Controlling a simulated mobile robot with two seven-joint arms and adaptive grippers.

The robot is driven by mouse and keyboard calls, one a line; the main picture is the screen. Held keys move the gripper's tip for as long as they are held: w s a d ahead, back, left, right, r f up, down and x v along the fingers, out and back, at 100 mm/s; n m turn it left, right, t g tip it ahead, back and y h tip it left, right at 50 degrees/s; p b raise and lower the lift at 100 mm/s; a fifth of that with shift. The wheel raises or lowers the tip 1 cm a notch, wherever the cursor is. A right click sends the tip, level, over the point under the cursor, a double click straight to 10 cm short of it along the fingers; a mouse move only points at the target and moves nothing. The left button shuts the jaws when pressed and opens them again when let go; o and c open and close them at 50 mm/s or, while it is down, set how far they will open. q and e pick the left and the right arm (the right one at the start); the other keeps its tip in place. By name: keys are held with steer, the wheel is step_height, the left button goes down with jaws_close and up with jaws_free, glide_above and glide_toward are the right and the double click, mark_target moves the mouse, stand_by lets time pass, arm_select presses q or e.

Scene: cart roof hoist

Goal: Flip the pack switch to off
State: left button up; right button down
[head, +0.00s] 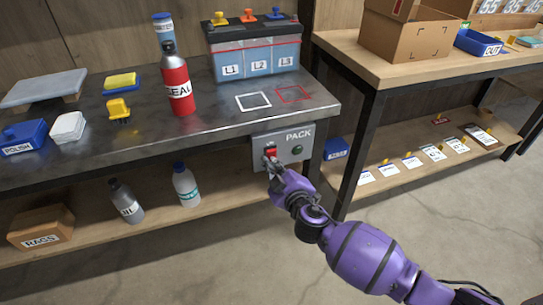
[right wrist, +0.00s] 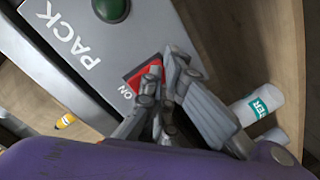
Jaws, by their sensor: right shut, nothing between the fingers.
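The grey PACK switch box (head: 284,147) is fixed to the front edge of the metal bench. It carries a red switch (head: 270,151) on its left side and a green round light or button (head: 297,150) to the right. In the right wrist view the box (right wrist: 85,45) shows the word ON beside the red switch (right wrist: 143,77). My right gripper (head: 268,161) is shut and empty, with its fingertips right at the red switch. In the wrist view the fingers (right wrist: 165,85) partly cover the switch, so its tilt and any contact are unclear. My left gripper is not in view.
On the bench (head: 225,120) stand a battery pack (head: 255,58) with L1, L2 and L3 labels, a red SEAL bottle (head: 177,85) and a blue POLISH box (head: 23,138). A white bottle (head: 186,186) stands on the lower shelf. A second table (head: 400,65) is to the right.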

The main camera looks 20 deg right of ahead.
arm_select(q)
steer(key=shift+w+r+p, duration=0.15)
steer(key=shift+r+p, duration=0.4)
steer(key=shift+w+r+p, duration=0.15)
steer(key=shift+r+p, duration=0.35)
arm_select(e)
steer(key=s+r, duration=0.1)
steer(key=s, duration=0.6)
steer(key=shift+d, duration=0.1)
